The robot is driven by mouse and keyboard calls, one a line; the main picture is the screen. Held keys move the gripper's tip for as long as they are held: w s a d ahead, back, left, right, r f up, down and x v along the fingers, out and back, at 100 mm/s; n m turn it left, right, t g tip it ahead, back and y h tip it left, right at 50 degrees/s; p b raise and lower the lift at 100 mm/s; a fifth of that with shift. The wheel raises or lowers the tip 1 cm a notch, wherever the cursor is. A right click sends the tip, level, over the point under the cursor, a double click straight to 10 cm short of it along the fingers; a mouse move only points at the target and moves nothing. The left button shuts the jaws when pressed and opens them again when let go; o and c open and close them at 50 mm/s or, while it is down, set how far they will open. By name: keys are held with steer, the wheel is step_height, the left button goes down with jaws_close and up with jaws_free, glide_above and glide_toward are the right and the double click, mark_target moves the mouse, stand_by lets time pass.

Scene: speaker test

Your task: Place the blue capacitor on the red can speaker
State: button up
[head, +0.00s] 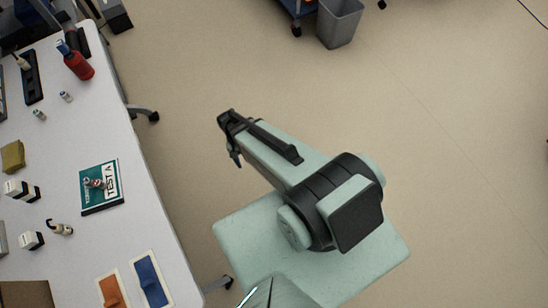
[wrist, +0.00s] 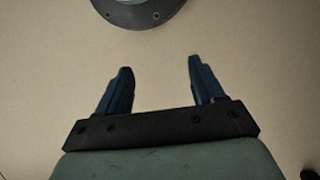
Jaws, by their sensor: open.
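A red can-like object (head: 78,66), which looks like the red can speaker, is at the far left part of the white table in the head view. A narrower blue-topped piece (head: 62,47) shows at its upper end; I cannot tell if it is separate. Two small pale cylinders, one (head: 66,96) just below the can and one (head: 39,115) further left, are too small to identify surely as the blue capacitor. My gripper (head: 233,148) is over the floor, right of the table and away from these objects. In the wrist view its dark blue fingers (wrist: 158,70) are apart and empty.
The white table (head: 140,245) holds a teal "TEST A" box or board (head: 101,187), several black-and-white blocks, a yellow block (head: 12,156), and an orange (head: 112,292) and a blue pad (head: 150,280).

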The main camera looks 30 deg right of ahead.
steer(key=s+d+f+n+g, duration=0.1)
steer(key=s+d+n, duration=0.2)
steer(key=s, duration=1.3)
steer(key=shift+s+d+n, duration=0.15)
steer(key=shift+n, duration=0.15)
steer(key=shift+f, duration=0.15)
